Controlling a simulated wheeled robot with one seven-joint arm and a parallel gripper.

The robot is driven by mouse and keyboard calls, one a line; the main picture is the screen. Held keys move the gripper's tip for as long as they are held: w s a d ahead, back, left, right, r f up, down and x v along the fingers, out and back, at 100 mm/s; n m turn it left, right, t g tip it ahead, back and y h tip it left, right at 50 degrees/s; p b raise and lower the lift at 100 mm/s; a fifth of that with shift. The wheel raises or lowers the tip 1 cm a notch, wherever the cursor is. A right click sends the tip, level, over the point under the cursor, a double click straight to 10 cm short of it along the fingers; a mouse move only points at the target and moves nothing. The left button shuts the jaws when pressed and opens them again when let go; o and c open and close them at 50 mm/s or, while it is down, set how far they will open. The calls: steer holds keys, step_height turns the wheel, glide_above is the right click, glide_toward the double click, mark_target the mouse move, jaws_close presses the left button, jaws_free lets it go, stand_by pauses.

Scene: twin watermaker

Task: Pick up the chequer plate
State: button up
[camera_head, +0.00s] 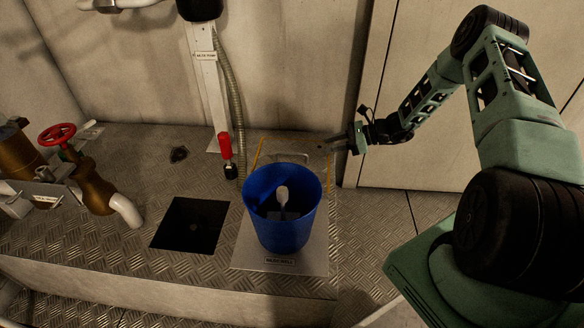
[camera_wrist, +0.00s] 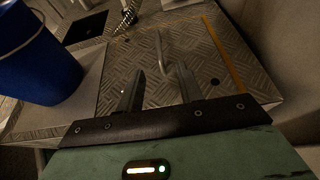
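The handle shows just beyond the fingers, roughly in line with the gap; contact does not show.
The blue bucket (camera_head: 283,230) with a pale object inside stands on a light labelled pad (camera_head: 310,259). Left of it is a dark square opening (camera_head: 190,224). A red-handled part (camera_head: 226,147), a hose (camera_head: 232,100) and a red valve wheel (camera_head: 57,134) stand further left.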

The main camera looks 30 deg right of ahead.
steer(key=b, duration=0.3)
glide_toward(292, 154)
steer(key=x, duration=0.5)
steer(key=shift+w+d+f, duration=0.2)
steer(key=shift+w+f, duration=0.05)
steer(key=shift+w, duration=0.05)
steer(key=b+x, duration=0.3)
steer(key=x, duration=0.1)
steer(key=shift+a+f+b, duration=0.25)
steer(key=shift+a+b, duration=0.05)
steer(key=shift+a, duration=0.05)
steer(key=shift+w+a, duration=0.15)
steer(key=shift+r, duration=0.1)
jaws_close()
